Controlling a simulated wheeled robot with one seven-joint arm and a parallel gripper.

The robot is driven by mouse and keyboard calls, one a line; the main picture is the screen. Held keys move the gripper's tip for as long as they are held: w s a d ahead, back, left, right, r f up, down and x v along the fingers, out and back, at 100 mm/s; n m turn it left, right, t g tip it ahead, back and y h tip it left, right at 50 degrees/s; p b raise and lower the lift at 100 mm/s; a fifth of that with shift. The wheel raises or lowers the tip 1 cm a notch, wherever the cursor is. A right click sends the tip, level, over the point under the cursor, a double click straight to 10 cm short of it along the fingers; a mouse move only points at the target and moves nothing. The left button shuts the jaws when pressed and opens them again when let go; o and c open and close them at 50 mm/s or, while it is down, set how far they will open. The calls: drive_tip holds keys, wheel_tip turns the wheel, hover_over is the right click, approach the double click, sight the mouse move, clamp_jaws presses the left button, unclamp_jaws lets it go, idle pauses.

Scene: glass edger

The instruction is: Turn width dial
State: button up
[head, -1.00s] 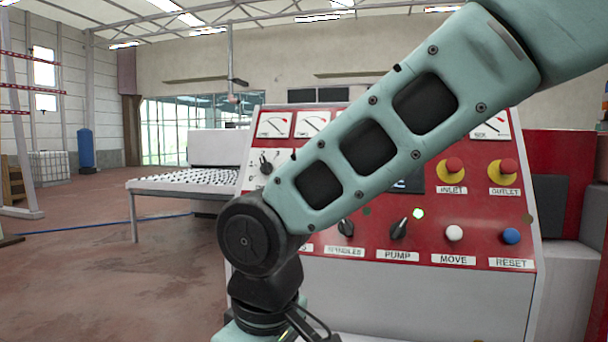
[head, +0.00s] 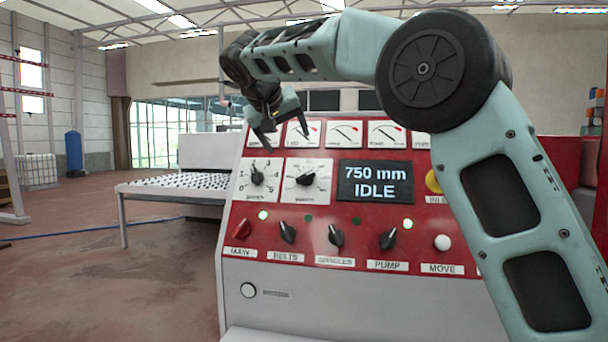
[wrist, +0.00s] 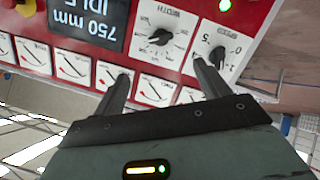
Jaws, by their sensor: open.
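The width dial (head: 306,181) is a black pointer knob on a white scale plate, on the red panel left of the display. In the wrist view, where the panel appears upside down, the width dial (wrist: 160,37) lies just beyond the fingertips, between their lines. My gripper (head: 286,136) is open and empty, in front of the gauges above the dial. In the wrist view my gripper (wrist: 161,70) has its fingers spread apart, with no contact with the knob visible. The display (head: 375,183) reads 750 mm IDLE.
The speed dial (head: 258,178) sits directly left of the width dial. Several gauges (head: 346,134) line the panel's top. Below are the red main switch (head: 242,229), the belts (head: 287,232), spindles and pump (head: 388,239) knobs and the white move button (head: 442,242).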

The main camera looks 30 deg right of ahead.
sight(304, 175)
drive_tip(key=p+x, duration=0.4)
drive_tip(key=x, duration=1.2)
drive_tip(key=shift+w+f+p, duration=0.15)
drive_tip(key=shift+f+p, duration=0.05)
drive_tip(key=shift+p, duration=0.1)
drive_tip(key=c, duration=1)
